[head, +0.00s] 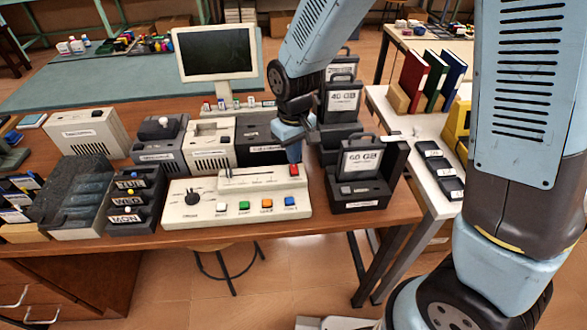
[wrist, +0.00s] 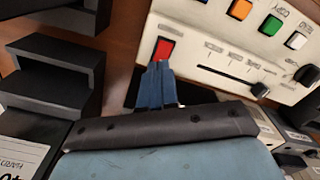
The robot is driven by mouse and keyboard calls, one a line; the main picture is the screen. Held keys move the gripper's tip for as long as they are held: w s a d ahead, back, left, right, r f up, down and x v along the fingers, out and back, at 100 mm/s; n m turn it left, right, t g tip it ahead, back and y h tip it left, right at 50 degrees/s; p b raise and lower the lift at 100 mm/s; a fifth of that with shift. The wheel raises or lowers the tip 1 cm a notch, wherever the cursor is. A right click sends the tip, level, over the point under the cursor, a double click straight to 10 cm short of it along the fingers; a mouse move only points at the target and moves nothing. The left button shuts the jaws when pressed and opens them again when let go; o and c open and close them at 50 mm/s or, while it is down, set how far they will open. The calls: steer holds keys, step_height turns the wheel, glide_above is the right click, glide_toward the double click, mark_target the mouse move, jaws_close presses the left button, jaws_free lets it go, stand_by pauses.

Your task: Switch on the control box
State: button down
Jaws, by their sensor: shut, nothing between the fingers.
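The control box (head: 235,198) is a cream panel near the table's front edge, with a black knob (head: 192,197), a slider (head: 228,172) and a row of coloured buttons along its front. A red switch (head: 294,170) sits at its back right corner; it also shows in the wrist view (wrist: 163,50). My gripper (head: 293,155) is shut and empty, its blue fingertips just behind the red switch. In the wrist view the fingertips (wrist: 160,68) lie at the lower edge of the red switch; I cannot tell whether they touch it.
Black drive docks (head: 358,190) stand close to the right of the control box. A dark rack with day labels (head: 135,200) stands at its left. Grey and cream boxes (head: 210,143) and a monitor (head: 217,53) stand behind it.

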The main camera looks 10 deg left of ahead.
steer(key=shift+f, duration=0.85)
stand_by(0.9)
steer(key=shift+r, duration=3.55)
steer(key=d+r+m+t+y, duration=0.1)
steer(key=d+r+m+t, duration=0.25)
steer(key=d+r, duration=1.2)
steer(key=s+d+r+m+t, duration=0.1)
steer(key=s+d+r+m, duration=0.1)
steer(key=s+d, duration=0.3)
steer(key=s+d+r+m+t+h, duration=0.1)
steer(key=s+d+r+m, duration=0.2)
steer(key=d, duration=0.7)
steer(key=s, duration=0.2)
steer(key=shift+s, duration=0.4)
